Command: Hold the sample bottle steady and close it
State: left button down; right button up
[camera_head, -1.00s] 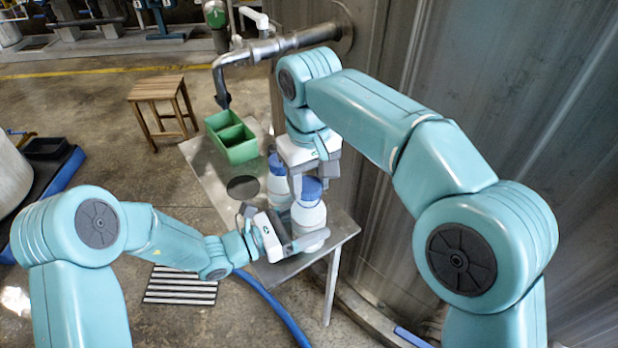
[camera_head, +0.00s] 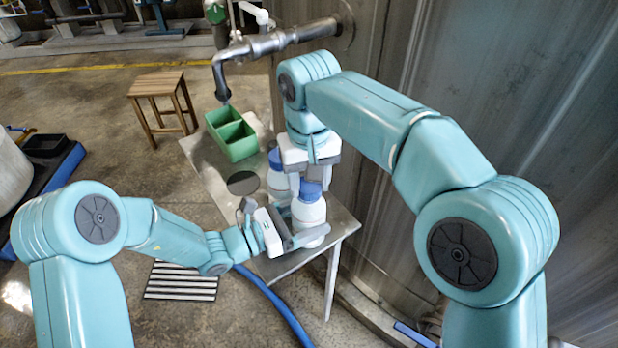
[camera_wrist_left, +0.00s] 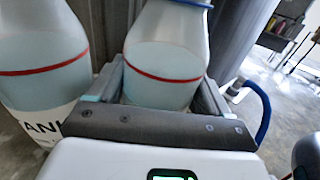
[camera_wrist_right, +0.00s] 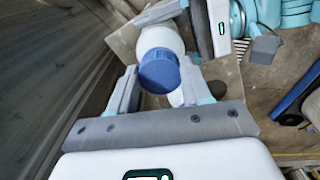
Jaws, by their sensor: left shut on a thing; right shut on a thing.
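The sample bottle (camera_head: 308,212) is white with a blue cap (camera_head: 310,191) and stands upright near the front of the metal table. My left gripper (camera_head: 302,236) is shut on the bottle's body from the left. In the left wrist view, the bottle (camera_wrist_left: 168,55) sits between the fingers, with a red line around it and blue at its top edge. My right gripper (camera_head: 311,183) points down from above and is shut on the cap. The right wrist view shows the cap (camera_wrist_right: 159,72) at the bottle top; the thread is hidden.
A second white bottle with a blue cap (camera_head: 277,182) stands just behind, close to both grippers. The metal table (camera_head: 340,226) also holds a green divided bin (camera_head: 236,145) and a dark round disc (camera_head: 243,183). A pipe (camera_head: 265,47) overhangs the back; a metal wall rises right.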

jog(key=m, duration=1.3)
jog(key=shift+a, duration=0.1)
jog(key=m, duration=0.3)
jog(key=shift+w, duration=0.1)
jog(key=m, duration=1.2)
jog(key=shift+w, duration=0.1)
jog(key=o, duration=1)
